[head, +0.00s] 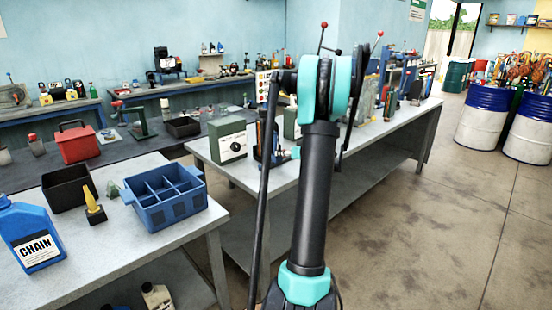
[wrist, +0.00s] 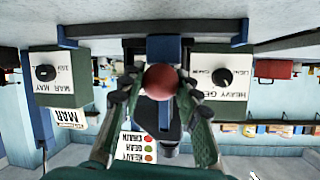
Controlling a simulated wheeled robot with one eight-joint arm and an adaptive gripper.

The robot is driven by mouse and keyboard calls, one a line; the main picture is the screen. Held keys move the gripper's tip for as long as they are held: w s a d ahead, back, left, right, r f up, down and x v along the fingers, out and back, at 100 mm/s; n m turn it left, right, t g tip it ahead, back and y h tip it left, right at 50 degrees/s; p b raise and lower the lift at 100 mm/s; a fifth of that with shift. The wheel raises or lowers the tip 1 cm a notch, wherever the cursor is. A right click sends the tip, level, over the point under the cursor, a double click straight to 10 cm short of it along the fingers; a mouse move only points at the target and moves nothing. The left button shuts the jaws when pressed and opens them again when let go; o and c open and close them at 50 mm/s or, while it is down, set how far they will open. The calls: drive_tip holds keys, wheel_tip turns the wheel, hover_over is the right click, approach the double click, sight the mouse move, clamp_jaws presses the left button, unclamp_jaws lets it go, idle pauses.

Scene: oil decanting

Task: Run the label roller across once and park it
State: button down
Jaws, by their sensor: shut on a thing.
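In the wrist view, which looks inverted, my gripper (wrist: 160,88) is shut on a round red knob (wrist: 160,82). The fingers press it from both sides. Behind the knob is a blue and dark stand (wrist: 163,48), which I take for the label roller's. In the head view a blue stand (head: 268,145) sits on the middle bench, partly behind my arm. My gripper and the knob cannot be made out there. The roller itself and any label under it are hidden.
Green boxes with white dial fronts flank the stand: one on its left (head: 232,147), one on its right (head: 292,122). A card with coloured dots (wrist: 136,147) is behind. A blue divided crate (head: 165,196) and a CHAIN jug (head: 30,236) stand on the near left bench.

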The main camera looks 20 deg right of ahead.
drive_tip(key=w+d, duration=0.1)
drive_tip(key=d, duration=0.2)
drive_tip(key=w+d, duration=0.1)
drive_tip(key=d, duration=0.3)
drive_tip(key=w+d, duration=0.1)
drive_tip(key=d, duration=0.2)
drive_tip(key=shift+w+d, duration=0.35)
drive_tip(key=shift+w, duration=0.05)
drive_tip(key=c, duration=1.1)
unclamp_jaws()
drive_tip(key=shift+d, duration=0.15)
drive_tip(key=shift+o, duration=0.2)
drive_tip(key=v, duration=1.2)
